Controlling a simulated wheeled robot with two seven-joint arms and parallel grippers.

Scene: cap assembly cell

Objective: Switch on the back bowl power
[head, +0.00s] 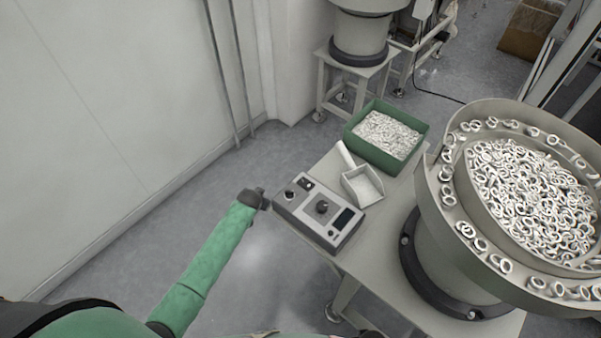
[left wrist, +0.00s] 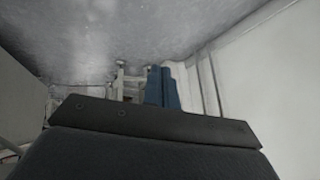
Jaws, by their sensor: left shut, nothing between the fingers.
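A grey control box (head: 309,222) sits at the left edge of the bench beside the near bowl feeder (head: 437,192). Its top has a small dark switch (head: 306,184), black knobs (head: 322,207) and a dark display (head: 345,218). I cannot read any label or tell whether the power is on. My left gripper (head: 263,200) is just left of the box's far-left corner, close to it; I cannot tell if it touches. In the left wrist view its blue fingers (left wrist: 161,87) are together and empty. The box is not clearly visible there. My right gripper is not in view.
A white scoop (head: 362,186) lies behind the box, and a green bin (head: 377,160) of small pale parts stands beyond it. The near bowl is full of ring-like parts. Another feeder (head: 360,37) stands farther back. Floor left of the bench is clear up to the wall.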

